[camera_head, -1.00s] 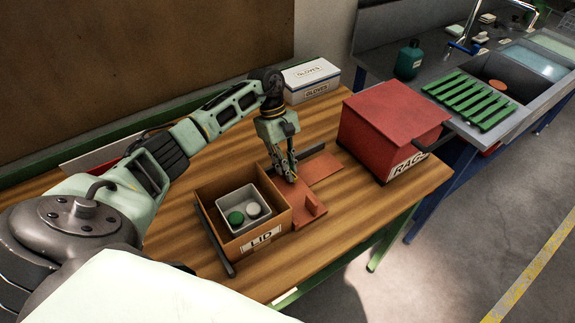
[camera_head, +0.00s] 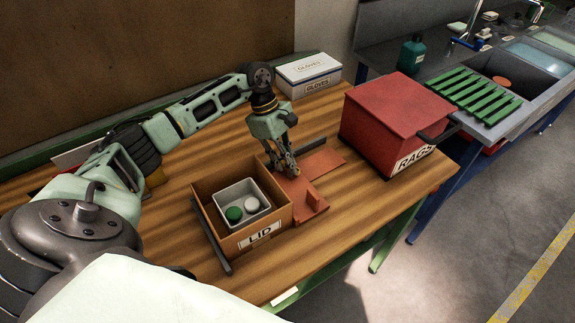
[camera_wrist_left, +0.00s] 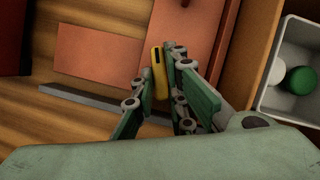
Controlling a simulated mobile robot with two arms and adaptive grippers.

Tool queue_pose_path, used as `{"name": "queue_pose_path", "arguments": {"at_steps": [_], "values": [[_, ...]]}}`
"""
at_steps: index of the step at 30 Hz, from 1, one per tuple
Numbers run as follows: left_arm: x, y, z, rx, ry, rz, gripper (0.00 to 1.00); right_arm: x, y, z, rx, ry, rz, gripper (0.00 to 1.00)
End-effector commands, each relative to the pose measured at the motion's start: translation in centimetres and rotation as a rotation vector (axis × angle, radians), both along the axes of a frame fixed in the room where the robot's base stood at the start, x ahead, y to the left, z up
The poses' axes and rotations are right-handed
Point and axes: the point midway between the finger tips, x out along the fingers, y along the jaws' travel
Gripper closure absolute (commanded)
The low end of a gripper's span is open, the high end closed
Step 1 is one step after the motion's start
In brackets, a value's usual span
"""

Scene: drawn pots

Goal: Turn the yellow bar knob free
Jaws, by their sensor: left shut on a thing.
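The yellow bar knob (camera_wrist_left: 160,72) shows in the left wrist view as a short upright-looking bar with dark marks, between my left fingers, in front of a red-brown plate (camera_wrist_left: 196,25). My left gripper (camera_wrist_left: 158,68) is shut on it. In the head view my left gripper (camera_head: 292,172) points down over the red-brown plate (camera_head: 312,200), and its fingers mostly hide the knob. My right gripper is in neither view.
An open box marked LID (camera_head: 262,236), holding a grey tray (camera_head: 226,193) with a green and a white round piece, stands left of the plate. A red RAGS box (camera_head: 395,112) stands right, a GLOVES box (camera_head: 308,68) behind. A dark bar (camera_head: 305,147) lies behind the plate.

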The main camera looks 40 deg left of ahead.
Motion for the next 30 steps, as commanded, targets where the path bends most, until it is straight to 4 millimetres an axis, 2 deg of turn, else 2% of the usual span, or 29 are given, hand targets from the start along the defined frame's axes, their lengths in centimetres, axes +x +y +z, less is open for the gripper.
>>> {"name": "queue_pose_path", "arguments": {"at_steps": [1, 30], "values": [[-0.1, 0.2, -0.5, 0.003, -0.002, 0.045, 1.0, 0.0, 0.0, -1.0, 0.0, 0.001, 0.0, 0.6], [-0.9, -0.4, -0.3, 0.0, -0.005, 0.946, 1.0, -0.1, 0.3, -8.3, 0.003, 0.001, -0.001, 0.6]]}}
